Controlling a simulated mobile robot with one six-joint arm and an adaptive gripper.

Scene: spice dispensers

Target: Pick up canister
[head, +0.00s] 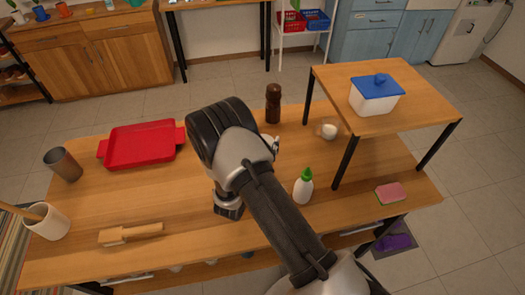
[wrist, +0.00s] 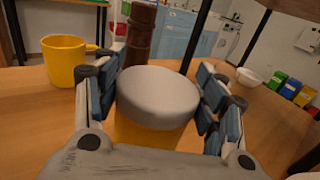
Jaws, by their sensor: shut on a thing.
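The canister has a round grey-white lid (wrist: 158,84) and a yellow-orange body (wrist: 148,136), and it fills the middle of the wrist view. My gripper (wrist: 160,100) has its blue-grey finger pads on both sides of the canister, just below and beside the lid, and is shut on it. The canister looks upright. Its base is hidden, so I cannot tell whether it touches the table.
A brown pepper mill (head: 273,103) stands behind the canister, and a yellow mug (wrist: 66,60) to its left. On the table (head: 180,205) are a red tray (head: 142,145), a green-capped bottle (head: 303,188) and a white bowl (head: 328,129). A raised stand (head: 385,110) is at right.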

